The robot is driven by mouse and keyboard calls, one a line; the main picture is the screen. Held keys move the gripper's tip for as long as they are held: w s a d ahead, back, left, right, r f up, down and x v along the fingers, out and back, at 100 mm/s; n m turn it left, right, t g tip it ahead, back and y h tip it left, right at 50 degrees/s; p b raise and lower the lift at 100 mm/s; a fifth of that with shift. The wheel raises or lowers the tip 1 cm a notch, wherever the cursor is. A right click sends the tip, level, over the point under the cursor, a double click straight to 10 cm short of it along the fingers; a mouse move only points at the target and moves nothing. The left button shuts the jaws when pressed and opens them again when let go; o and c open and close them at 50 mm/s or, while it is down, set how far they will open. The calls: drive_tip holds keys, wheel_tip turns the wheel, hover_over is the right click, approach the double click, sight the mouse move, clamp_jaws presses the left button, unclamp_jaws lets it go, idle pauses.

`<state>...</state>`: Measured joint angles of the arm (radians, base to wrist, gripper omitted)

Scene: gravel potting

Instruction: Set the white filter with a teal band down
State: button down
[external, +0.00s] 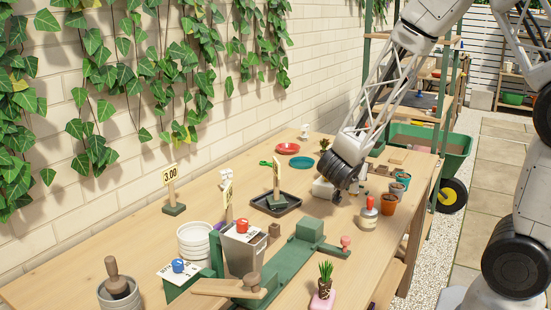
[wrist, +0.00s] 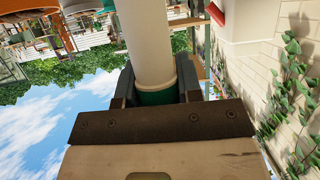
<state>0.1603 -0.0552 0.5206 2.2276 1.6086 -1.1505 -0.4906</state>
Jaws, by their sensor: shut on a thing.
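The white filter with a teal band (wrist: 148,45) is a smooth white cylinder in the wrist view. Its dark teal band (wrist: 155,98) sits close to my gripper's palm. My gripper (wrist: 153,85) is shut on it, with a dark finger on each side. The filter reaches away from the palm and past the top of the picture, so its far end is hidden. In the external view my gripper (external: 338,186) is low over the right middle of the wooden table. I cannot clearly make out the filter there, or whether it touches the table.
Terracotta pots (external: 389,203) and a red-topped bottle (external: 369,213) stand close, right of my gripper. A black tray (external: 290,206) with a price sign lies left. A green stand (external: 290,258) fills the front.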

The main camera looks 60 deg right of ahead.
sight(353, 184)
drive_tip(key=shift+f, duration=0.6)
drive_tip(key=shift+f, duration=1.9)
drive_tip(key=c, duration=0.8)
unclamp_jaws()
drive_tip(key=shift+f, duration=0.1)
drive_tip(key=shift+v, duration=3.85)
